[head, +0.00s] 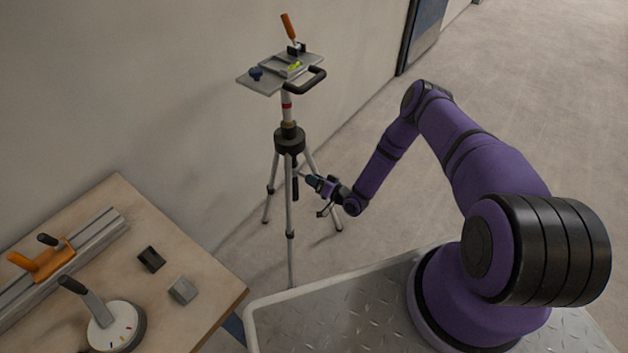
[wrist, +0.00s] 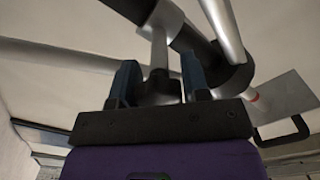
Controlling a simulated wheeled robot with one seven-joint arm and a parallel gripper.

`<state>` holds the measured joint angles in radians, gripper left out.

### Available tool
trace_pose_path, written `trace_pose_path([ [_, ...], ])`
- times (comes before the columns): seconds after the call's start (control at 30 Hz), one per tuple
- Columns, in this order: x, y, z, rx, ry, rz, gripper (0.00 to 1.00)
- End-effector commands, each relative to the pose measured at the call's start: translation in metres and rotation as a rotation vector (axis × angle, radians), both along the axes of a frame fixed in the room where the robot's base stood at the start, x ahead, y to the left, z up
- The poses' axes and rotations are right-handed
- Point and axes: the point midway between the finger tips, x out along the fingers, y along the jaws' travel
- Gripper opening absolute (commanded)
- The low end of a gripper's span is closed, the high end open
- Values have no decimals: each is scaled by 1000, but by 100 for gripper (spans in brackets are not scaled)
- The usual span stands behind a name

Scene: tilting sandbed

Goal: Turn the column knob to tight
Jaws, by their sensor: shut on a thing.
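A tripod stands against the wall, with a black collar (head: 289,140) where its legs meet the column (head: 287,104). My gripper (head: 312,181) is at the right of the tripod, just below the collar. In the wrist view, the two blue fingers of my gripper (wrist: 160,86) are shut on a black knob, the column knob (wrist: 158,88), one finger on each side. A grey shaft (wrist: 158,48) runs from the knob to the tripod. In the head view the knob is too small and covered to make out. Any tight or loose marking is not visible.
A tilting plate (head: 262,79) with a black loop handle (head: 304,82) and an orange-handled lever (head: 288,27) tops the tripod. Tripod legs (head: 290,236) stand close to my gripper. A wooden bench (head: 203,263) with fixtures is at the lower left. Open floor lies right.

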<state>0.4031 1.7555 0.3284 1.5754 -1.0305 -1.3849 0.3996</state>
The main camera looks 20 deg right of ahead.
Motion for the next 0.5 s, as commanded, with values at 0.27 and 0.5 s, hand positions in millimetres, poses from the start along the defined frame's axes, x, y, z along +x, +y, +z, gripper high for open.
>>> trace_pose_path([
  [0.27,0,-2,-1,212,155,-2,19],
  [0.5,0,-2,-2,397,289,-2,19],
])
